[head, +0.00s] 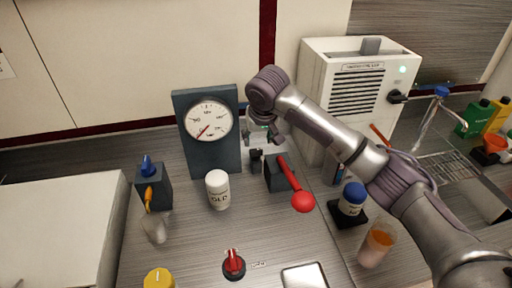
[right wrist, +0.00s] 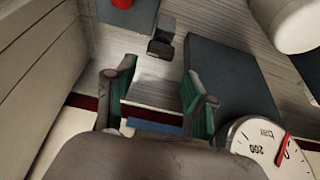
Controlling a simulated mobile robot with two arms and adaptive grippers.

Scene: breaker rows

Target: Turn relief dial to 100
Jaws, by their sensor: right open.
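A round red-pointer knob (head: 233,265) sits on the counter at the front, with a small label beside it too small to read. I cannot tell whether it is the relief dial. A white gauge (head: 208,120) with a red needle is on an upright dark panel (head: 214,157); the needle points to the lower left. Part of the gauge shows in the right wrist view (right wrist: 262,143). My right gripper (head: 263,134) is just right of the panel, above a small dark block (head: 256,161). In the right wrist view its green-padded fingers are apart with nothing between them.
A red-ball lever (head: 302,201) on a dark box stands below my right arm. A blue-capped jar (head: 352,198) and a glass of orange liquid (head: 376,247) stand right. A white machine (head: 357,90) stands behind.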

